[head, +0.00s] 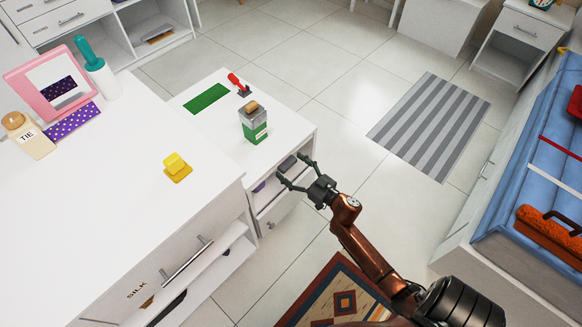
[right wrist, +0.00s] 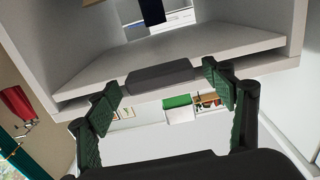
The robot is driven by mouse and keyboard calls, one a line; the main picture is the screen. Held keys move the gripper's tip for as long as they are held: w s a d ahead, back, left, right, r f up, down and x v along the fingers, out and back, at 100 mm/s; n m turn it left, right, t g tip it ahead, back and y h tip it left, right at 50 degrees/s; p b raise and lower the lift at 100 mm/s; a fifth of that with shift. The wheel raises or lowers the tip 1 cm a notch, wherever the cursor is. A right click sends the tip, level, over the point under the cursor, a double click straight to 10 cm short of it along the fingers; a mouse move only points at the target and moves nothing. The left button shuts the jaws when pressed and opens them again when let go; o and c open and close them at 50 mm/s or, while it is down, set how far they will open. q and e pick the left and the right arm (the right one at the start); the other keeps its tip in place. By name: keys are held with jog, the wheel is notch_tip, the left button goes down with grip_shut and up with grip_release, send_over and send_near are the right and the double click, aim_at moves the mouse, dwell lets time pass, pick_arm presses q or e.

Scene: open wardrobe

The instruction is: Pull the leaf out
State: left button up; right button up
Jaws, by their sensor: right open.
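A grey block-like pull (right wrist: 160,75) sits at the front edge of a white board (right wrist: 190,47) in the right wrist view. This board looks like the leaf, in the small white cabinet (head: 300,141). The grey pull (head: 287,165) also shows in the head view, at the cabinet's open front. My right gripper (head: 295,171) is open in front of it. In the right wrist view its green-padded fingers (right wrist: 162,82) stand on either side of the pull, with nothing gripped. I cannot tell whether they touch it. My left gripper is not in view.
On the cabinet top stand a green-and-grey box (head: 254,127), a red-handled tool (head: 238,84) and a green mat (head: 206,98). A drawer (head: 278,212) lies below the opening. A larger white counter (head: 110,210) stands at left. Tiled floor to the right is clear around a striped rug (head: 428,125).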

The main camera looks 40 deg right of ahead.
jog(key=c, duration=1.7)
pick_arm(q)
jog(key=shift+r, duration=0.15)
pick_arm(e)
jog(key=shift+s, duration=0.1)
